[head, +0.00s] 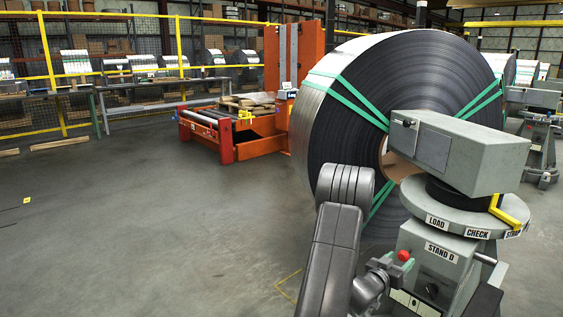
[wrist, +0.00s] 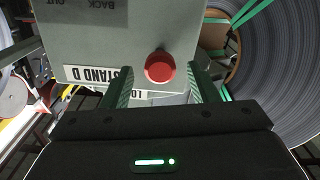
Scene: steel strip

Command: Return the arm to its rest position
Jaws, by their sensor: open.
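My arm reaches up from the bottom of the head view, its elbow in front of the large coil. My gripper (head: 392,268) is at the left side of the grey Stand D cabinet (head: 446,245), close to a red button (head: 404,256). In the wrist view my gripper (wrist: 160,84) has its two green-lined fingers apart with nothing held between them. The red button (wrist: 160,66) shows between the fingers, on the cabinet face beyond them. I cannot tell whether a finger touches it. The stand's lettering appears upside down there.
A large steel coil (head: 340,130) with green straps stands behind the arm. The stand's round top (head: 440,222) carries LOAD and CHECK labels and a grey arm (head: 470,150) above. An orange machine (head: 245,135) stands farther back.

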